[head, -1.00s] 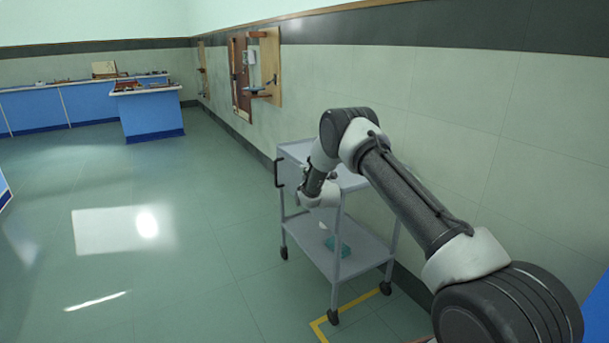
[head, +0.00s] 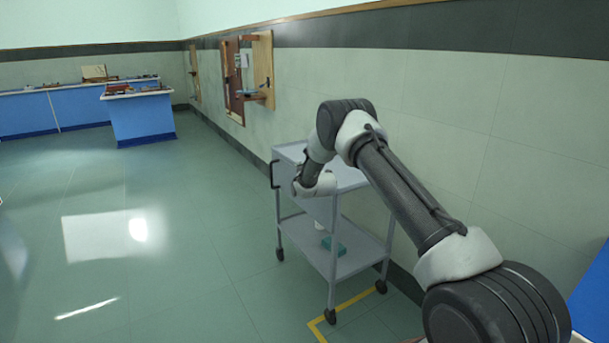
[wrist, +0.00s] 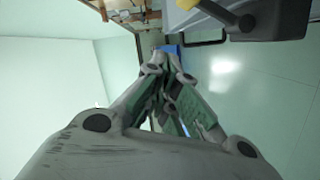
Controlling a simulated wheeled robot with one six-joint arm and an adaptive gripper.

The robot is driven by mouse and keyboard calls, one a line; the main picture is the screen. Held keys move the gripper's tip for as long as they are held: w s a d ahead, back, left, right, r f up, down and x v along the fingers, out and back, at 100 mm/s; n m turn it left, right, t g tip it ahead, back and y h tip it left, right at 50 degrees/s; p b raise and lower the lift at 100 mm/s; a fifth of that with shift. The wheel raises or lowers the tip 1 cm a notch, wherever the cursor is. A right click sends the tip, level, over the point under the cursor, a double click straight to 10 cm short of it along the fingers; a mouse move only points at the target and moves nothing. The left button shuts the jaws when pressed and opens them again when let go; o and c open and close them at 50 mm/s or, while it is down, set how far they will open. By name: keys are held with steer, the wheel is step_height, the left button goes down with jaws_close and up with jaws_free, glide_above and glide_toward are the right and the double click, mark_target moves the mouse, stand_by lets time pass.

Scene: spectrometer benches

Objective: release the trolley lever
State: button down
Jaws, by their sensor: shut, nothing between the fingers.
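The grey trolley (head: 352,262) stands beside the wall in the head view, with a black handle (head: 274,174) at its far left end. In the wrist view, a lever with a yellow end (wrist: 187,4) and a grey-blue rod (wrist: 216,12) runs to a dark hub (wrist: 262,20) at the top right, beside a pale grey part of the trolley (wrist: 177,17). My gripper (wrist: 165,62) is shut and empty. Its fingertips are apart from the lever, which lies to their upper right in the picture. In the head view my wrist is over the trolley's top and hides part of it; the fingers cannot be made out there.
A teal object (head: 334,245) lies on the trolley's lower shelf. Yellow tape (head: 352,304) marks the floor by the wheels. Wooden wall boards (head: 263,70) hang beyond the trolley. Blue benches (head: 140,118) stand at the back. The floor on the left is clear.

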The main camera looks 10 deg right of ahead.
steer(key=s+r, duration=0.1)
steer(key=s, duration=0.9)
steer(key=shift+d+r, duration=0.25)
steer(key=shift+d, duration=0.05)
steer(key=s+f+m+g, duration=0.4)
steer(key=s+f+g, duration=0.25)
steer(key=f, duration=0.55)
steer(key=s+d+m+g, duration=0.1)
steer(key=s+m+g, duration=0.2)
steer(key=s, duration=0.5)
steer(key=s+d+r+m+g, duration=0.1)
steer(key=s+d+r+m, duration=0.1)
steer(key=s+r, duration=0.9)
steer(key=s+d+r+m+g+h, duration=0.1)
steer(key=s+d+r+m, duration=0.2)
steer(key=s+r, duration=0.8)
steer(key=s+d+r+m+g, duration=0.1)
steer(key=s+r, duration=1)
steer(key=s, duration=1.2)
steer(key=shift+d+r+m, duration=0.3)
steer(key=shift+d+m, duration=0.45)
steer(key=shift+m, duration=0.05)
